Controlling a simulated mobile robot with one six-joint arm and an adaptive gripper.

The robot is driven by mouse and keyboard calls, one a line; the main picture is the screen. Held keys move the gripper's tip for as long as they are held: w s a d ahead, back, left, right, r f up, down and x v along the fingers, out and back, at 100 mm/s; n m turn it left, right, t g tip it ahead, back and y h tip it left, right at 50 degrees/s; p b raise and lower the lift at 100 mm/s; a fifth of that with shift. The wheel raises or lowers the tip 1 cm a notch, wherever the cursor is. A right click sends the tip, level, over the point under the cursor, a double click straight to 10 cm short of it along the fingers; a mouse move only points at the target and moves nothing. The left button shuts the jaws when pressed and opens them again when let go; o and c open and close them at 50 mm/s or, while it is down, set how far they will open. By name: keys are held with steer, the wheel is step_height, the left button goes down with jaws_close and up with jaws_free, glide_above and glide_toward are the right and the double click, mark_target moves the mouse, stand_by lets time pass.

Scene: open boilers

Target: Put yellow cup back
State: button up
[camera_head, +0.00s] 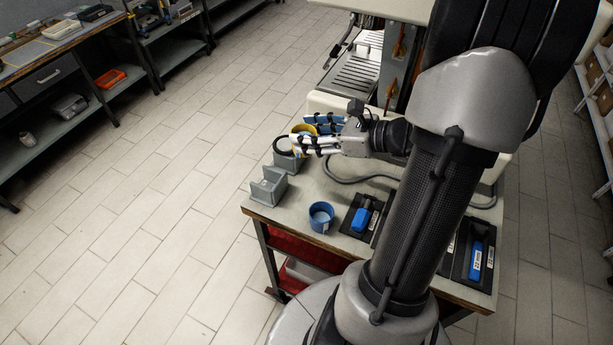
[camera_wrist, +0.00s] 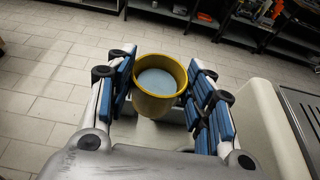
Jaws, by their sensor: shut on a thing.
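The yellow cup (camera_head: 304,129) is partly hidden behind my gripper's fingers in the head view. In the wrist view the yellow cup (camera_wrist: 158,98) stands open side up between the blue finger pads, with a pale blue-grey inside. My gripper (camera_head: 304,141) is shut on it at the far left corner of the worktop. A grey holder (camera_head: 287,162) shows just below the fingers. I cannot tell whether the cup touches it. A second grey holder (camera_head: 268,188) stands nearer and looks empty.
A blue cup (camera_head: 321,218) stands on the worktop (camera_head: 290,222), beside a black tray with a blue item (camera_head: 362,219). A coffee machine (camera_head: 357,72) stands behind my gripper. A grey cable (camera_head: 345,180) lies on the worktop. The tiled floor at left is clear.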

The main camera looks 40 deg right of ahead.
step_height(320, 180, down, 14)
steer(key=b, duration=0.4)
steer(key=shift+w, duration=0.1)
steer(key=shift+f, duration=0.1)
steer(key=shift+f+b, duration=0.15)
steer(key=shift+b, duration=0.25)
steer(key=o, duration=1.1)
steer(key=shift+o, duration=0.2)
steer(key=shift+r+p, duration=0.4)
steer(key=p+v, duration=0.3)
steer(key=v, duration=0.8)
steer(key=shift+s+d, duration=0.2)
steer(key=shift+s, duration=0.2)
